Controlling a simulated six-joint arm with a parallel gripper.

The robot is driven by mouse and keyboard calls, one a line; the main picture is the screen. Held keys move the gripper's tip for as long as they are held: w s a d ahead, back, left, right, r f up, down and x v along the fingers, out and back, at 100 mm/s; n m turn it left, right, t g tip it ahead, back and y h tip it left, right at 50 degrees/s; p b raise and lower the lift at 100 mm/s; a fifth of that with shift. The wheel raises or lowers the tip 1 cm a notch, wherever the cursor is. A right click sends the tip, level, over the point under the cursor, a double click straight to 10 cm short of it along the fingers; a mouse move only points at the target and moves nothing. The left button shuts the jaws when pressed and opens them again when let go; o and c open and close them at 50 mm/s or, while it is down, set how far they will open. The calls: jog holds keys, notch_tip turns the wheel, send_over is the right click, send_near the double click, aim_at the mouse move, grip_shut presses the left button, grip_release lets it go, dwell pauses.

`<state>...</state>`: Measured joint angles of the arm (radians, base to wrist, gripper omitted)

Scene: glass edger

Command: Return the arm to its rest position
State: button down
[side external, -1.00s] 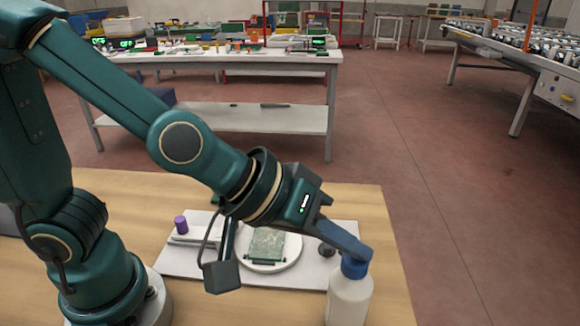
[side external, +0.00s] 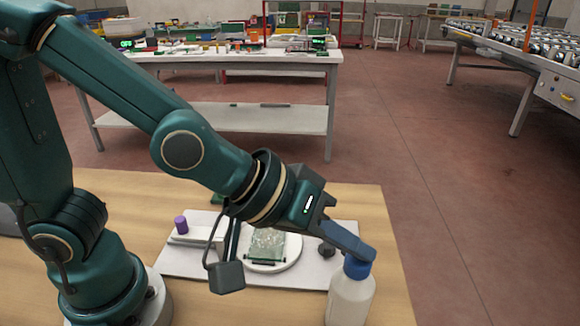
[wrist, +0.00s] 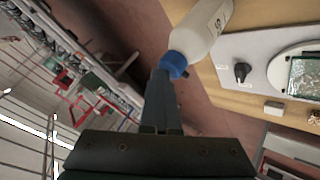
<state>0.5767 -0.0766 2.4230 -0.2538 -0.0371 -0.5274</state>
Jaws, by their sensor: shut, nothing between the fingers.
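My gripper (side external: 368,254) has its narrow blue-grey fingers closed together with nothing between them. In the side view it points down to the right, its tips overlapping the blue cap of a white bottle (side external: 349,303) near the table's front right. In the wrist view the shut fingers (wrist: 161,76) point at the bottle (wrist: 207,28), whose blue cap (wrist: 174,64) lies just beyond the tips. I cannot tell whether the tips touch the cap. The bottle stands upright.
Left of the bottle, a pale panel (side external: 308,275) carries a round white disc (side external: 290,257) with a glass piece (side external: 267,243), a dark knob (side external: 326,250) and a purple cylinder (side external: 181,224). The wooden table (side external: 371,207) is bare behind the bottle.

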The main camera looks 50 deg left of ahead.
jog(key=shift+s+r+g, duration=0.2)
jog(key=shift+r+g, duration=0.1)
jog(key=shift+r, duration=0.85)
jog(key=shift+a+r, duration=0.1)
jog(key=shift+r, duration=0.75)
jog(key=a+r+n+t+y, duration=0.2)
jog(key=a+r, duration=0.1)
jog(key=a, duration=0.6)
jog(key=s+a+f+m+g+y, duration=0.3)
jog(key=s+a+f, duration=0.3)
jog(key=s, duration=0.3)
jog(key=shift+a+m+g, duration=0.5)
jog(key=shift+a+m, duration=0.2)
jog(key=shift+a, duration=0.15)
